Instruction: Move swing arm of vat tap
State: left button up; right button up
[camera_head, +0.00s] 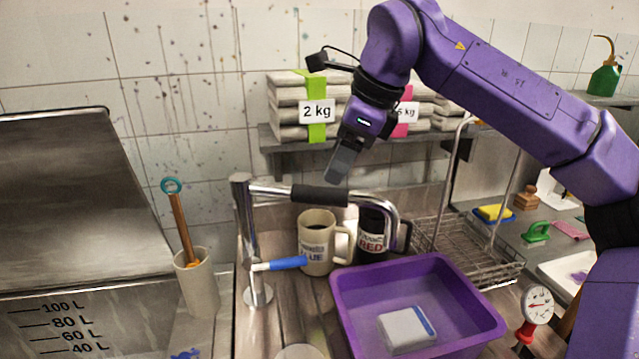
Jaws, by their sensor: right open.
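The vat tap (247,238) is a chrome post on the wooden counter. Its swing arm (268,191) reaches to the right from the top of the post, with a black grip sleeve (320,195) around its middle, and curves down over the purple basin. A blue lever (287,263) sticks out low on the post. My right gripper (338,172) points down just above the black sleeve, its fingers seen almost edge-on. It is open, and I cannot tell whether it touches the sleeve. My left gripper is not in view.
A purple basin (352,310) holding a white block (407,329) stands below the spout. A wire rack (470,262) is at right, a large vat (70,215) at left.

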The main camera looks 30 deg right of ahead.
aim_at(324, 189)
jog(key=x, duration=0.7)
jog(key=shift+w+f, duration=0.2)
jog(key=shift+f, duration=0.1)
jog(key=shift+s, duration=0.1)
grip_shut()
